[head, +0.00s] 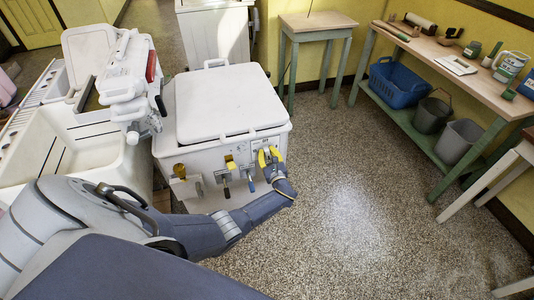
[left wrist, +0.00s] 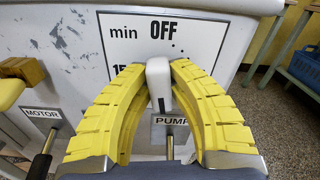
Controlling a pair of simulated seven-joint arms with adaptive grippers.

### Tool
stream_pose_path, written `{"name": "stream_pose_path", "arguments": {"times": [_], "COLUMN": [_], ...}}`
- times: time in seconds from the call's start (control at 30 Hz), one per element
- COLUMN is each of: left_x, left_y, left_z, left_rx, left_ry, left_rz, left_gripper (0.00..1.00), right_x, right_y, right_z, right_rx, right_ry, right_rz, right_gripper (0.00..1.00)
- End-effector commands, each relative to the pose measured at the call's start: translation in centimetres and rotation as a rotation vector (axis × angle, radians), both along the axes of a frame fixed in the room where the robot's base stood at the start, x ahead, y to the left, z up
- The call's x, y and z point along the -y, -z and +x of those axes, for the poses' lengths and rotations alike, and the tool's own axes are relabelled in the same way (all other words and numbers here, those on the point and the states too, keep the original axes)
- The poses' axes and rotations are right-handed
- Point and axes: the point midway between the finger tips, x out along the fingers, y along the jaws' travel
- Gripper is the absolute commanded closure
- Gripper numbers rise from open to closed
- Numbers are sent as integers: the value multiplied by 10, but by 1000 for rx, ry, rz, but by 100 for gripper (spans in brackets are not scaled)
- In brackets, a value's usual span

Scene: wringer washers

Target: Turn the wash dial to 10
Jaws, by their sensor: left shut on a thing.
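The white wringer washer (head: 215,105) stands left of centre, with its control panel on the front. The wash dial's pale knob (left wrist: 158,82) is between my left gripper's yellow fingers, right below the word OFF on its white plate (left wrist: 205,35). My left gripper (head: 268,157) is shut on the knob at the right part of the panel, and it also shows in the left wrist view (left wrist: 160,75). The fingers hide most of the dial's numbers; "min" and part of "15" show. My right gripper is not in view.
A MOTOR lever (left wrist: 42,155) is left of the dial and a PUMP label (left wrist: 171,121) is below it. A blue-tipped lever (head: 251,184) hangs beside my gripper. A bench (head: 440,48) with tools and buckets stands at right. The speckled floor between is clear.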

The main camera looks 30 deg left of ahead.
Motion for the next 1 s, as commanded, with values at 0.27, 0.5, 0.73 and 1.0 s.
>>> {"name": "stream_pose_path", "arguments": {"times": [0.27,0.5,0.73,1.0], "left_x": [0,0,0,0], "left_y": [-1,-1,-1,-1], "left_z": [1,1,1,1], "left_rx": [-93,-125,-130,-130], "left_ry": [0,0,0,0], "left_rz": [82,111,115,114], "left_gripper": [100,100,100,73], "right_x": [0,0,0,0], "right_y": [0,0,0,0], "right_z": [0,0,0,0], "right_rx": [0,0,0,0], "right_ry": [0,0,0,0], "right_rz": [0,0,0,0], "right_gripper": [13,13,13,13]}}
